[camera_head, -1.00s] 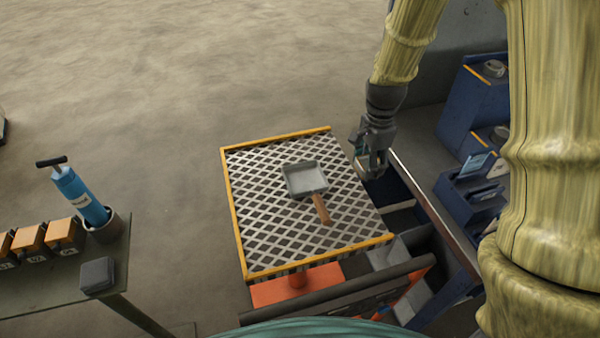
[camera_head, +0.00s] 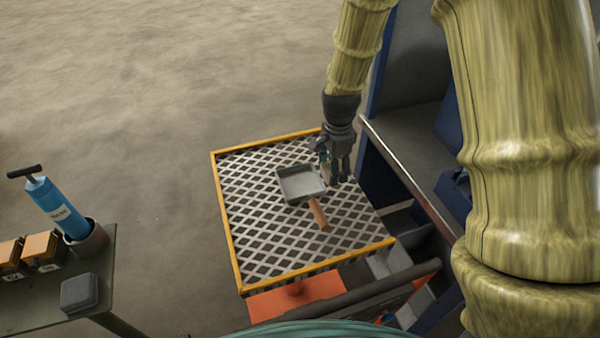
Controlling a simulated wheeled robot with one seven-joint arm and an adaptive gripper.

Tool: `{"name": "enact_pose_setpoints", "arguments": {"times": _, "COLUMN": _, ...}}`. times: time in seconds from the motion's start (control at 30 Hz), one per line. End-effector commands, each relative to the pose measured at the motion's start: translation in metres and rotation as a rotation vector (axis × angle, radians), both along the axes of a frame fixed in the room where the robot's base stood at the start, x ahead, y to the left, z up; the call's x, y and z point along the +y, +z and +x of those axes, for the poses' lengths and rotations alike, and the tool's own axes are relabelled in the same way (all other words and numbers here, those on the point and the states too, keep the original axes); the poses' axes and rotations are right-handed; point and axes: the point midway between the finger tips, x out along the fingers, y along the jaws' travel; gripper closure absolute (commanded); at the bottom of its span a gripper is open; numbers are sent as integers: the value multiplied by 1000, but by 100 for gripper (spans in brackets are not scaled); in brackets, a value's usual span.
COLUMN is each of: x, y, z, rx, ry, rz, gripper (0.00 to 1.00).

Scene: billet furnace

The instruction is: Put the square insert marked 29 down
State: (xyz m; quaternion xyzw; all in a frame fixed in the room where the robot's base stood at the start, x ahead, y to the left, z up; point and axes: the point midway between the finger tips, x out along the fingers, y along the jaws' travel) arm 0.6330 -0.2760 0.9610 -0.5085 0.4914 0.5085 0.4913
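My gripper (camera_head: 338,172) points down over the far right corner of a lattice-topped cart (camera_head: 250,267) with a yellow rim. Its fingers are small and dark here, and I cannot tell whether they are apart or closed on something. I cannot make out a square insert marked 29 or any number 29. A small greenish patch shows at the gripper's left side; I cannot tell what it is. A grey square pan (camera_head: 300,183) with a wooden handle (camera_head: 318,213) lies on the lattice, just left of and below my gripper.
A side table (camera_head: 35,312) at left holds a blue pump (camera_head: 55,207) in a round cup, orange-topped blocks (camera_head: 42,250) and a dark square block (camera_head: 80,292). Grey-and-blue bench (camera_head: 400,145) stands right of the cart. Bare lattice surrounds the pan.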

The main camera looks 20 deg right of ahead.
Motion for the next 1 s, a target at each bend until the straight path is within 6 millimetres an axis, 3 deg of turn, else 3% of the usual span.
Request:
{"name": "enact_pose_setpoints", "arguments": {"times": 0.3, "x": 52, "y": -2, "z": 24, "rx": 0, "ry": 2, "rz": -1, "gripper": 100}}
{"name": "enact_pose_setpoints", "arguments": {"times": 0.5, "x": 76, "y": -5, "z": 35, "rx": -1, "ry": 1, "rz": -1, "gripper": 100}}
{"name": "enact_pose_setpoints", "arguments": {"times": 1.0, "x": 83, "y": -23, "z": 37, "rx": 1, "ry": -1, "rz": 1, "gripper": 100}}
